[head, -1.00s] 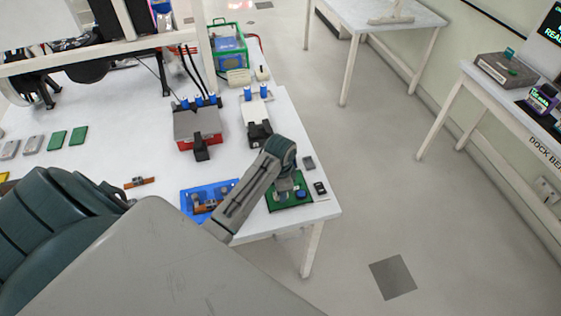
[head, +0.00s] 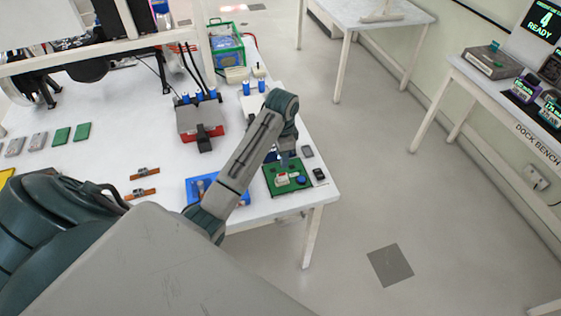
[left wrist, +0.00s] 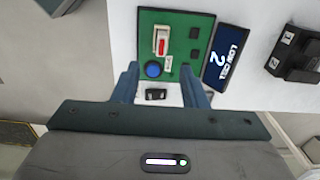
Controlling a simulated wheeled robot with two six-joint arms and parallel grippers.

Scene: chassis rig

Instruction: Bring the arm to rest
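My left arm reaches in from the left in the head view, over the front right corner of the white table (head: 255,208). Its gripper (head: 287,162) points down above the green board (head: 272,191). In the left wrist view the two fingers (left wrist: 160,76) are apart with nothing held between them. Beyond them lies the green board (left wrist: 147,27) with a red-and-white switch (left wrist: 161,41) and a blue button (left wrist: 153,69). The fingers look clear of the board. My right gripper is not in view.
A blue tray (head: 192,183) lies partly behind my forearm. Two small brown parts (head: 145,172) lie left of it. A grey-and-red box (head: 200,120) stands farther back. The floor to the right is open up to the dock bench (head: 500,100).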

